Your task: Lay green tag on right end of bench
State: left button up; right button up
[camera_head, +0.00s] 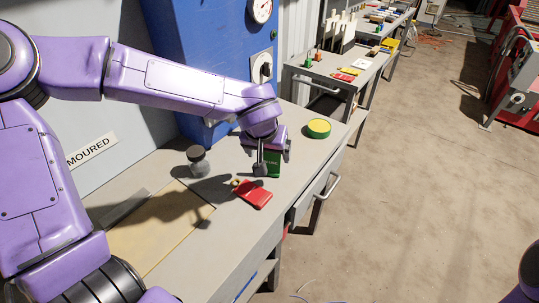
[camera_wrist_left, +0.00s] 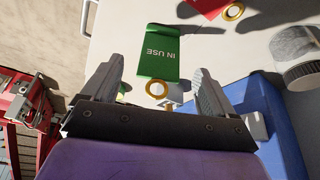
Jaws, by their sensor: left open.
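The green tag (camera_head: 273,165) is on the bench top (camera_head: 225,243), partly hidden behind my left gripper (camera_head: 268,160). In the left wrist view the green tag (camera_wrist_left: 160,50) shows the words "IN USE" and has a brass ring (camera_wrist_left: 157,90) at its near end. My left gripper (camera_wrist_left: 157,88) is open, with one finger on each side of the ring end. I see no finger touching the tag. My right gripper is out of view.
A red tag (camera_head: 253,194) with a brass ring lies close by. A grey lidded jar (camera_head: 198,163) stands to the left. A green and yellow round item (camera_head: 319,128) sits to the right. A blue cabinet (camera_head: 205,50) stands behind. A further bench (camera_head: 325,68) holds several items.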

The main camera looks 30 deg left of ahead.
pick_arm(q)
jog(key=p+v, duration=0.1)
jog(key=v, duration=0.8)
jog(key=shift+p, duration=0.3)
dwell(0.6)
